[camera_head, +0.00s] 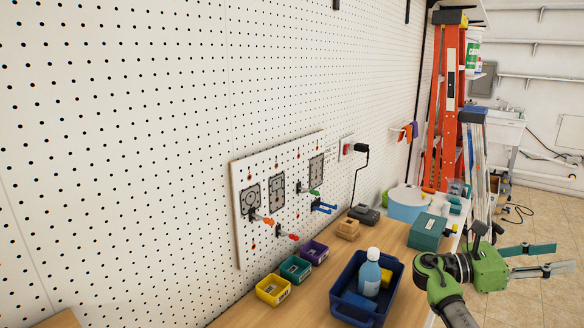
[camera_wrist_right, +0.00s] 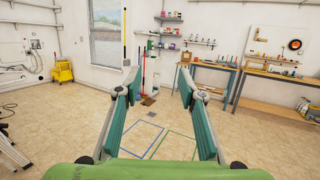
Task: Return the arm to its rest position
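My right arm comes in at the lower right of the head view, green and black. My right gripper (camera_head: 564,257) points right, over the tiled floor and clear of the bench. In the right wrist view, the right gripper (camera_wrist_right: 158,82) has its two teal-padded fingers wide apart with nothing between them. Beyond the fingers are open floor and the far side of the room. My left gripper and left arm are not in view.
A wooden bench (camera_head: 275,315) carries a blue bin (camera_head: 354,312) with a bottle (camera_head: 369,278), beside a pegboard wall (camera_head: 130,120). An orange ladder (camera_head: 440,110) stands behind. A yellow mop bucket (camera_wrist_right: 64,73) stands at the far left in the wrist view. Floor (camera_wrist_right: 75,125) is largely clear.

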